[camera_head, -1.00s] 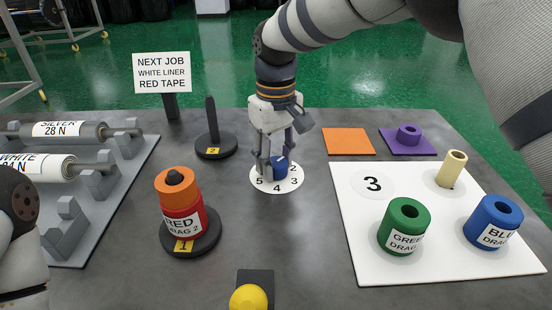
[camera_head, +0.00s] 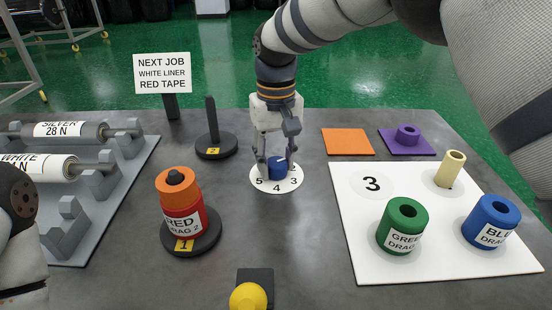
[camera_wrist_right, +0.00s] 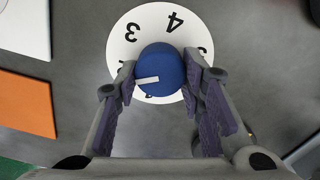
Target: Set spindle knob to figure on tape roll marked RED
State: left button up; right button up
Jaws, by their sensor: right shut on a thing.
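The blue spindle knob (camera_head: 277,168) sits on a white numbered dial (camera_head: 277,187), where 5, 4 and 3 show. My right gripper (camera_head: 277,162) reaches down from above and is shut on the knob. In the right wrist view the knob (camera_wrist_right: 160,70) is between the two fingers. Its white pointer aims left at the left finger, which hides the dial figure there, so I cannot read the setting. The RED tape roll (camera_head: 181,212), labelled "RED DRAG 2", stands with an orange ring on top on the spindle marked 1. My left gripper is out of view; part of that arm shows.
Green (camera_head: 403,226) and blue (camera_head: 492,221) rolls stand on a white board (camera_head: 350,215) at right. An empty spindle marked 2 (camera_head: 213,148) stands behind the RED roll. A yellow ball-topped part (camera_head: 248,298) is at front. The liner rack (camera_head: 75,215) is left.

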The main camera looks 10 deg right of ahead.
aim_at(276, 161)
jog(key=shift+f, duration=0.15)
jog(key=o, duration=1.1)
jog(key=shift+o, duration=0.2)
notch_tip(276, 161, up, 12)
